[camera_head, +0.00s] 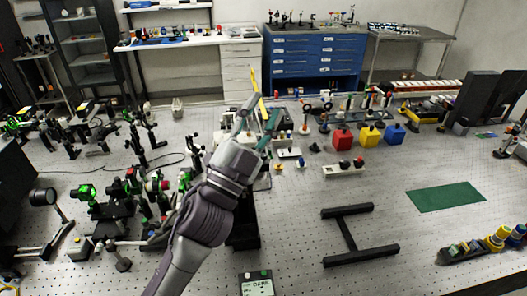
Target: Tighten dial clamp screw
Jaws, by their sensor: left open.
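My left gripper (260,114) is in the upper middle of the head view, over the optical bench (300,205). It is open, with its fingers pointing away toward the back of the bench. I see nothing held between the fingers. A slim yellow upright piece (254,80) shows just beyond the fingertips; I cannot tell whether they touch it. The dial clamp screw cannot be made out; it may be too small or hidden behind my gripper and arm. A small white mount (289,153) stands just right of the gripper. My right gripper is not in view.
Red (342,138), yellow (369,136) and blue (394,133) blocks stand to the right. Dark optical mounts (110,200) crowd the left. A display box (257,285) sits at front.

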